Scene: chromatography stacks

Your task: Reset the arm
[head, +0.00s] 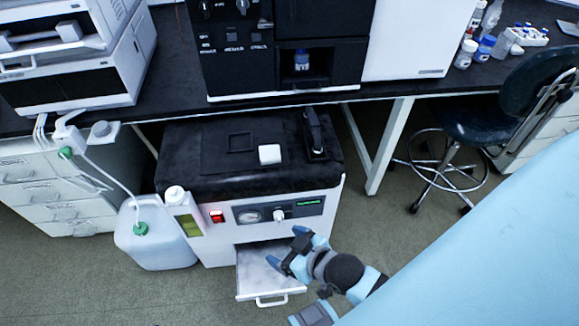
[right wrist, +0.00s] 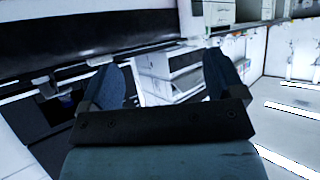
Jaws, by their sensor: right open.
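My right gripper (head: 285,254) is in front of the floor-standing white and black machine, just above its pulled-out bottom drawer (head: 251,281). Its two blue fingers are apart with nothing between them. In the right wrist view the open fingers (right wrist: 165,85) show at both sides of a dark palm bar, with white cabinets beyond. I cannot tell whether the gripper touches the drawer. My left gripper is in neither view.
The machine (head: 325,230) stands under the black bench with a small white block (head: 270,154) on top. A plastic jug (head: 155,238) is to its left. A stool (head: 455,130) and bench leg (head: 385,155) are to the right. Floor is clear at lower left.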

